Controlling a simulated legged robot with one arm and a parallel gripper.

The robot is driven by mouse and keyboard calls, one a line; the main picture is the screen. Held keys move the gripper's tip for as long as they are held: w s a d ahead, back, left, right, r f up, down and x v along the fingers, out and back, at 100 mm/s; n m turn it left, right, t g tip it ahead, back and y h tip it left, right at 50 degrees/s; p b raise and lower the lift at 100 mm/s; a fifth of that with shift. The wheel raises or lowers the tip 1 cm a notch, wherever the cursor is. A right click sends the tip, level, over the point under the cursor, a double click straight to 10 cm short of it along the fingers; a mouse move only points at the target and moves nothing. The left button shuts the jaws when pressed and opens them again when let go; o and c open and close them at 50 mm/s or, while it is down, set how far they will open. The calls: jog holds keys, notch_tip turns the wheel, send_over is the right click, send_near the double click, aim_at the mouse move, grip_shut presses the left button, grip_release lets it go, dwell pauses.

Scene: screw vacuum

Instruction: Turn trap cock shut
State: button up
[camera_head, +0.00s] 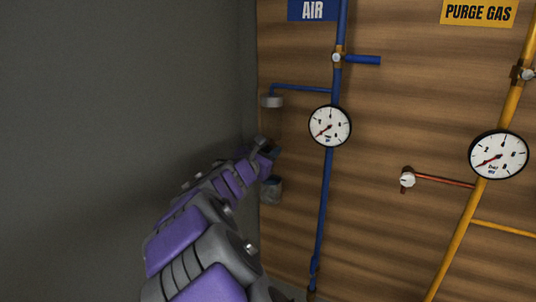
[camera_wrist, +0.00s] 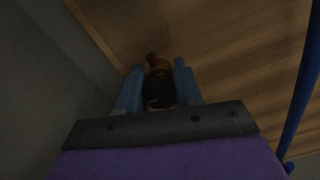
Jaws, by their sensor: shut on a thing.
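In the wrist view, the two blue fingers of my gripper (camera_wrist: 158,67) stand on either side of a dark, rounded thing, which I take to be the trap cock (camera_wrist: 159,90), and are shut on it. A brass-coloured part shows just beyond it, against the wood panel. The turn angle of the cock cannot be told, as the picture is dark. In the head view, my gripper (camera_head: 269,154) is at the left edge of the panel, and the cock is hidden by my arm. A grey cylinder (camera_head: 272,190) shows just below the gripper.
A blue air pipe (camera_head: 324,200) with a gauge (camera_head: 330,126) runs down right of my gripper. A side branch leads to a grey cap (camera_head: 272,101) above it. A dark wall (camera_head: 120,90) is close on the left. The yellow purge gas pipe (camera_head: 455,245) is farther right.

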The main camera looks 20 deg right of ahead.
jog(key=o, duration=1)
jog(key=shift+w+a, duration=0.1)
jog(key=shift+o, duration=0.2)
jog(key=v, duration=1.7)
jog(key=shift+a+b, duration=0.25)
jog(key=shift+b, duration=0.2)
jog(key=shift+f, duration=0.1)
